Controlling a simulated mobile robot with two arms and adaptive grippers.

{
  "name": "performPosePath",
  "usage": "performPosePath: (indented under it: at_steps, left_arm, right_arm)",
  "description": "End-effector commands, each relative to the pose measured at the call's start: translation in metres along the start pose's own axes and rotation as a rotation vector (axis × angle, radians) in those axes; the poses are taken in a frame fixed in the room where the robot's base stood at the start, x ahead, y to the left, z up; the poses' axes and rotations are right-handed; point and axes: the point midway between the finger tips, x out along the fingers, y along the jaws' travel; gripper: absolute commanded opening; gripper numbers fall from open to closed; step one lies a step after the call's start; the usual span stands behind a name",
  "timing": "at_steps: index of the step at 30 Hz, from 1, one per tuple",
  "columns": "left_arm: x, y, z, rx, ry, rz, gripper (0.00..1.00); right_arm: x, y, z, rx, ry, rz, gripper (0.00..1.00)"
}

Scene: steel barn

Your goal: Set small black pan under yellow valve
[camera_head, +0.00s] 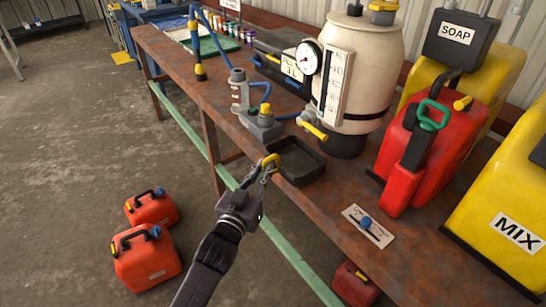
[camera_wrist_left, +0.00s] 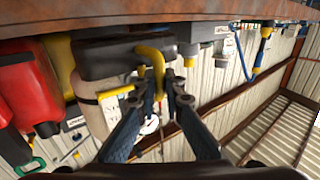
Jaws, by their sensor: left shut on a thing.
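The small black pan (camera_head: 300,163) is at the front edge of the rusty bench, and its yellow handle (camera_head: 269,161) points left. My left gripper (camera_head: 268,172) is shut on this handle. The yellow valve (camera_head: 314,131) on the cream tank (camera_head: 369,68) shows just above and behind the pan's back rim. I cannot tell whether the pan rests on the bench or is just above it. In the left wrist view the pan (camera_wrist_left: 112,58) is upside down, with its yellow handle (camera_wrist_left: 157,64) between my fingers. My right gripper is not in view.
A grey pump unit (camera_head: 261,122) with a blue hose stands left of the pan. A red can (camera_head: 415,150) and a label card with a blue knob (camera_head: 367,224) are to the right. Two orange cans (camera_head: 148,258) stand on the floor. Bare bench lies right of the pan.

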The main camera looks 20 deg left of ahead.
Motion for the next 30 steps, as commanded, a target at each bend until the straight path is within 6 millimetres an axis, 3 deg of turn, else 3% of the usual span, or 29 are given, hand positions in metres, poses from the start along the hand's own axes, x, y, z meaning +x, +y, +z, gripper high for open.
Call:
performPosePath:
  at_steps: [3, 8, 14, 18, 29, 30]
  left_arm:
    - [0.021, 0.001, -0.002, -0.002, 0.003, 0.001, 0.00]
    - [0.032, 0.001, -0.002, -0.002, 0.003, 0.001, 0.00]
    - [0.064, 0.001, -0.003, -0.001, 0.004, 0.001, 0.00]
    - [0.063, 0.001, 0.014, -0.003, -0.001, 0.002, 0.00]
    - [0.063, 0.001, 0.018, -0.002, 0.001, 0.002, 0.00]
    - [0.062, 0.001, 0.020, -0.001, -0.001, 0.002, 0.10]
  right_arm:
    - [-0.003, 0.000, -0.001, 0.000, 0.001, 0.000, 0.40]
    - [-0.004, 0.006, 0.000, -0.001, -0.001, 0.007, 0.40]
    - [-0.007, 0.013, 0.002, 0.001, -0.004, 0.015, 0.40]
    - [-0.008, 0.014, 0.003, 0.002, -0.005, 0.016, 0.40]
    - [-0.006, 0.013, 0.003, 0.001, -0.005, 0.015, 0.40]
    - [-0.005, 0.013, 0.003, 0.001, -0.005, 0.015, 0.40]
